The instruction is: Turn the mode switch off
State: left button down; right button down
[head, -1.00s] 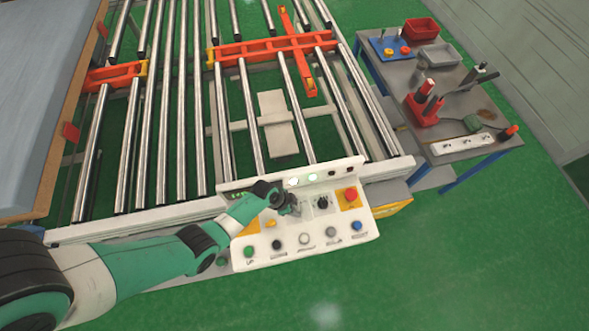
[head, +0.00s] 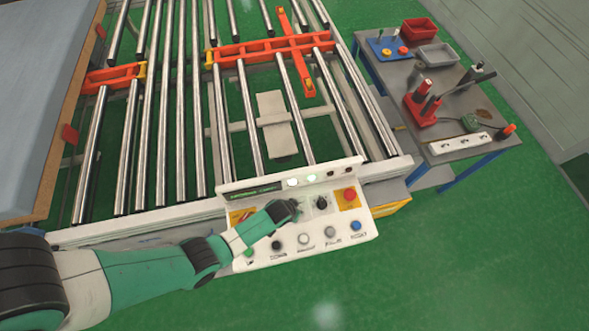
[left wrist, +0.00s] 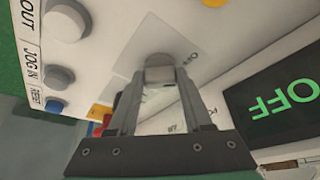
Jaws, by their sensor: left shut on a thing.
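The white control panel (head: 283,258) stands at the front of the roller conveyor. My left gripper (head: 294,208) reaches its upper row; my wrist hides the switch in the head view. In the left wrist view, my left gripper (left wrist: 160,82) is shut on a small grey knob, the mode switch (left wrist: 159,65), with a finger on each side. A dark display (left wrist: 285,100) beside it reads OFF in green letters. A black knob (head: 321,202) and a red button (head: 350,194) sit to the right of the gripper. My right gripper is not in view.
A row of coloured push buttons (head: 303,239) runs along the panel's lower part. Conveyor rollers (head: 248,120) lie behind it. A blue-grey mattress (head: 40,90) is at the left. A grey tool table (head: 465,155) stands at the right. Green floor is clear in front.

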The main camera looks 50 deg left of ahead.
pick_arm(q)
jog(key=shift+n, duration=0.7)
jog(key=shift+y, duration=0.3)
jog(key=shift+c, duration=1.6)
grip_release()
